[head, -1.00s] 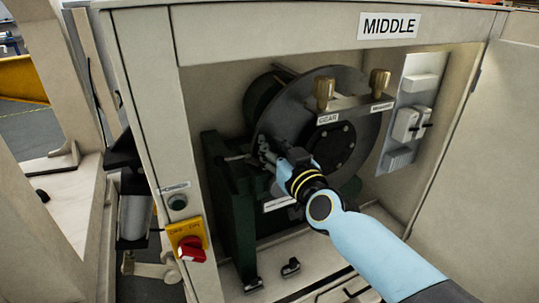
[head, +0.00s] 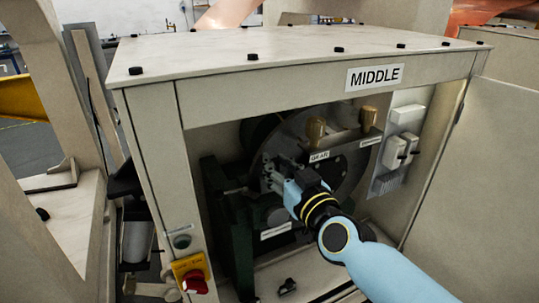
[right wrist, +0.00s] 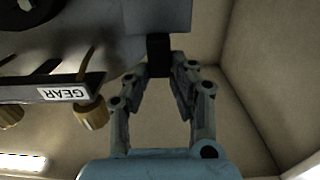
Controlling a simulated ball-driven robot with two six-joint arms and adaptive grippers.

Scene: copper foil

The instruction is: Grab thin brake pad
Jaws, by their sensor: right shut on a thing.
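In the right wrist view my right gripper (right wrist: 170,65) has its two fingers shut on a small black block (right wrist: 159,50), which looks like the thin brake pad. The block sits against the edge of a grey plate or disc, and I cannot tell whether they touch. In the head view the right gripper (head: 271,176) reaches into the cabinet, at the left part of the large grey disc (head: 345,190). The pad is too small and dark to make out there. My left gripper is not in view.
The cabinet (head: 330,59) marked MIDDLE frames the opening closely. A GEAR-labelled bracket (head: 345,150) with brass knobs (head: 315,131) stands beside the gripper. A green stand (head: 218,215) is at the left. A red switch (head: 195,281) is on the front post.

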